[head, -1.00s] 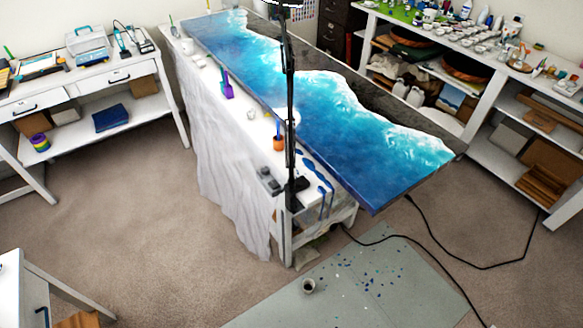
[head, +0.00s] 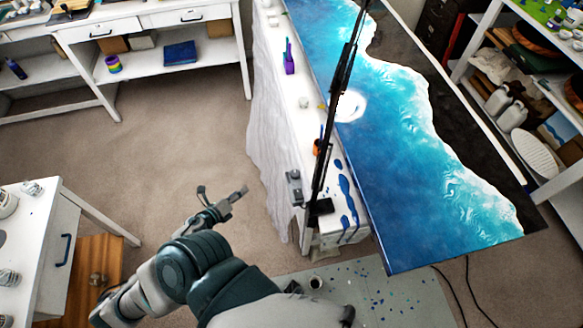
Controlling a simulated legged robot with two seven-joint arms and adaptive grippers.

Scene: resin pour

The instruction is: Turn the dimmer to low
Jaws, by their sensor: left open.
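A small grey box (head: 294,188), which looks like the dimmer, is fixed at the near left edge of the white-covered table (head: 271,130). Its dial setting is too small to tell. The black lamp pole (head: 333,120) rises just right of it from a dark clamp (head: 320,207). My left gripper (head: 222,194) is open and empty, over the carpet to the left of the grey box and apart from it. My right gripper is not in view.
A blue-and-white resin slab (head: 420,180) overhangs the table's right side. A white workbench (head: 45,240) stands at left. Carpet between is clear.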

